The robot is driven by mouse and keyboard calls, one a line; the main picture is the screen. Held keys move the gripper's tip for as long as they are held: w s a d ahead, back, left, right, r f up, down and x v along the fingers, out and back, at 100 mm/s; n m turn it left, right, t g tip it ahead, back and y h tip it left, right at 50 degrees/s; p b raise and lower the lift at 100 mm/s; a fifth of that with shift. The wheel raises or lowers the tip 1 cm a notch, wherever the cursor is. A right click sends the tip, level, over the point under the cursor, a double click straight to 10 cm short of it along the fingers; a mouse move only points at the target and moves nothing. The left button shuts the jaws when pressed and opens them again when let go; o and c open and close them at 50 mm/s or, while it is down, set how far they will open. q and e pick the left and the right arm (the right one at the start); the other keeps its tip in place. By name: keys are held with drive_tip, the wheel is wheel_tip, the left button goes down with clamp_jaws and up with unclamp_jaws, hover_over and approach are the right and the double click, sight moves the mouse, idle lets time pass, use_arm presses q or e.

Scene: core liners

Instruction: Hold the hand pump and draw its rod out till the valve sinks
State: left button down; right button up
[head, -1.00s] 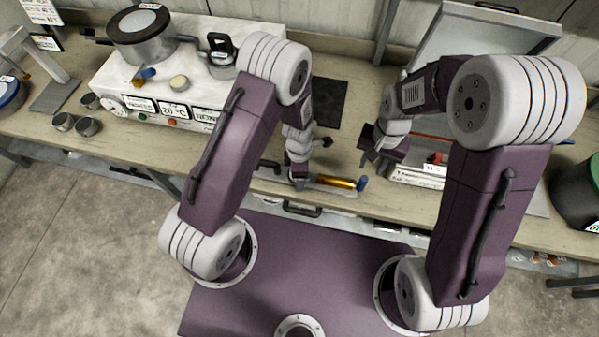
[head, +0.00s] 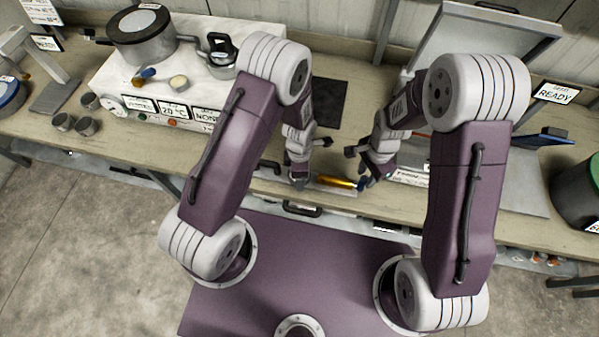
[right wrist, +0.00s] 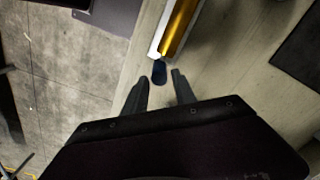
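The hand pump (head: 337,182) is a gold cylinder lying in a pale holder near the front edge of the bench. I cannot make out the valve.
A white instrument box (head: 172,88) with pots stands at the back left. A labelled white box (head: 410,177) sits right of the pump, partly behind my right arm. Small metal cups (head: 87,126) stand at left. A dark mat (head: 330,103) lies behind the pump.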

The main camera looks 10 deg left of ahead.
sight(363, 183)
drive_tip(key=shift+f, duration=2.65)
clamp_jaws()
drive_tip(key=shift+d, duration=4.05)
drive_tip(key=o, duration=1)
unclamp_jaws()
drive_tip(key=shift+c, duration=0.2)
